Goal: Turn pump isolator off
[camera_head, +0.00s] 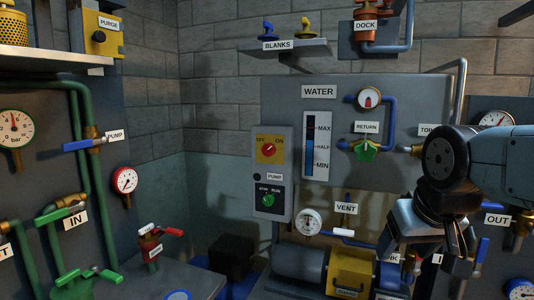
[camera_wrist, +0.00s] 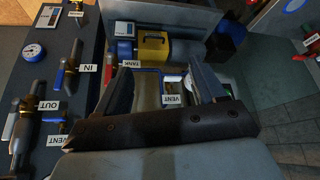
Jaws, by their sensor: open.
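The pump isolator is a red rotary knob (camera_head: 269,149) on a yellow plate marked OFF at left and ON at right. It sits on the upper part of a grey box (camera_head: 285,185) with a PUMP label (camera_head: 274,177) below the knob. Which mark the knob points to is too small to tell surely. My gripper (camera_head: 408,258) is open and empty at the lower right of the head view, well to the right of the box and lower than the knob. In the wrist view my gripper (camera_wrist: 161,72) points down past the VENT label. The isolator is not visible there.
A green RUN knob (camera_head: 268,198) is on the same box. The WATER level gauge (camera_head: 317,145), green RETURN valve (camera_head: 366,149) and VENT gauge (camera_head: 309,222) stand right of it. Left of the box is bare wall.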

